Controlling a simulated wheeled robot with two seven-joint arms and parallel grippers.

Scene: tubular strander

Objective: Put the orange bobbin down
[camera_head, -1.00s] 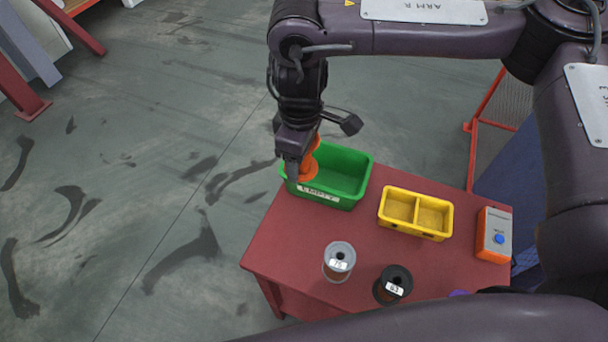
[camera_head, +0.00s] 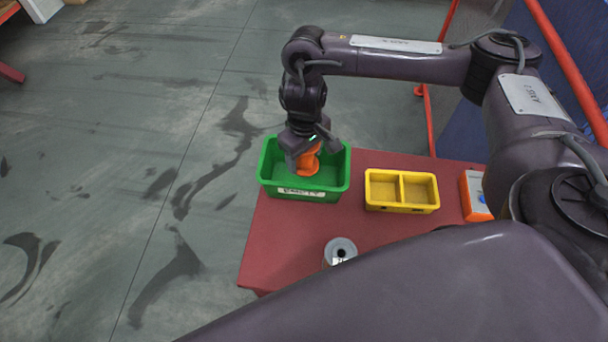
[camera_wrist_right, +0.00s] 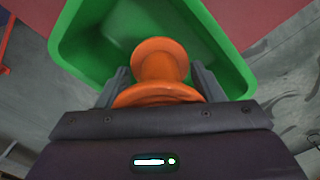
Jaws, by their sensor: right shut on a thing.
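The orange bobbin (camera_head: 309,160) is held in my right gripper (camera_head: 300,160), which is shut on it. In the right wrist view the orange bobbin (camera_wrist_right: 158,68) stands between the two fingers (camera_wrist_right: 160,88), with one flange toward the palm. The green bin (camera_head: 341,172) with a white label is below and around the bobbin in the picture. The green bin (camera_wrist_right: 75,35) also fills much of the wrist view behind the bobbin. I cannot tell whether the bobbin touches the bin floor. My left gripper is not in view.
A yellow two-compartment tray (camera_head: 402,207) stands right of the bin on the red table (camera_head: 290,245). An orange-and-grey box (camera_head: 474,196) is farther right. A grey bobbin (camera_head: 340,249) stands near the front, partly hidden by my arm.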

